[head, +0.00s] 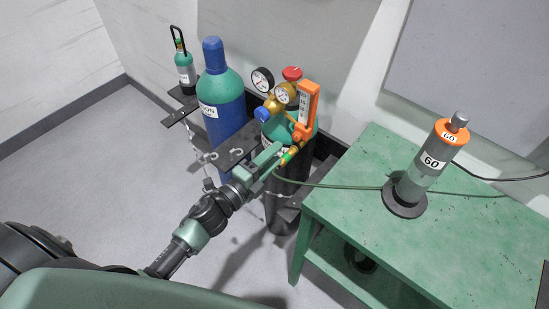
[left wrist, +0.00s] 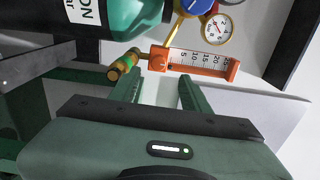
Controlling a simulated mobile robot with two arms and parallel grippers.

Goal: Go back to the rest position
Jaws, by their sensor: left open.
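My left gripper (head: 268,160) is open in front of the gas cylinder with the regulator. Its two green fingers also show in the left wrist view (left wrist: 160,88), apart with nothing seen between them. Just beyond the fingertips are the orange flowmeter (head: 308,103) and its brass outlet fitting, which show in the left wrist view as a scale (left wrist: 205,64) and a fitting (left wrist: 122,66). I cannot tell whether a finger touches the fitting. My right gripper is in neither view.
A blue cylinder with a green shoulder (head: 224,100) and a small cylinder (head: 185,70) stand behind a dark bracket with a chain. A green table (head: 350,190) at right bears a grey device with an orange collar (head: 445,135). A green hose (head: 335,186) runs across to it. Floor at left is clear.

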